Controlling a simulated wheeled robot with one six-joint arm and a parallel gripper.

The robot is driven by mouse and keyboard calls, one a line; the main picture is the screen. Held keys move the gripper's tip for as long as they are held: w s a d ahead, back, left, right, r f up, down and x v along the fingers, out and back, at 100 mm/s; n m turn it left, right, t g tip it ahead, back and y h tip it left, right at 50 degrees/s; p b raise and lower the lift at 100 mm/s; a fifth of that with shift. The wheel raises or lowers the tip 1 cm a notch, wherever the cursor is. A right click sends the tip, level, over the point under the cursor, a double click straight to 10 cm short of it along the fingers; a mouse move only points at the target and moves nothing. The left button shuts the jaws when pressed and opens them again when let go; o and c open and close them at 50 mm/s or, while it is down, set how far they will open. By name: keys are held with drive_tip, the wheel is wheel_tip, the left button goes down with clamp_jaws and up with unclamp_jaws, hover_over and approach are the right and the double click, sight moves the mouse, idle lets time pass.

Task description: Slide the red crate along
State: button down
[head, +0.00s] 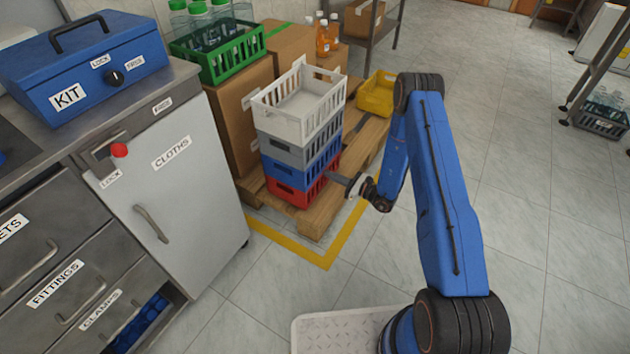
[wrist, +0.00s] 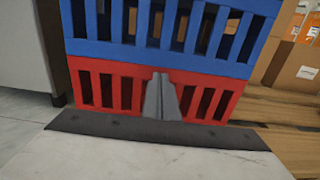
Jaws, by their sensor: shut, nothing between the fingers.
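The red crate (head: 288,194) is at the bottom of a stack on a wooden pallet. A blue crate (head: 298,176), a grey crate (head: 290,153) and a white crate (head: 296,115) sit on top of it. In the wrist view the slatted red crate (wrist: 107,92) spans the middle, with the blue crate (wrist: 160,48) above. My gripper (head: 342,178) is at the right side of the stack, low, level with the red crate. In the wrist view my gripper (wrist: 162,80) is shut and empty, its fingers in front of the red crate's slatted side. I cannot tell whether they touch it.
The pallet (head: 318,218) stands inside a yellow floor line (head: 330,258). Cardboard boxes (head: 240,115) and a green crate (head: 222,66) of bottles are behind and left. A yellow bin (head: 375,97) sits behind right. A grey cabinet (head: 170,190) stands left.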

drive_tip(key=shift+x, duration=7.25)
drive_tip(key=shift+v, duration=4.05)
drive_tip(key=shift+r, duration=0.1)
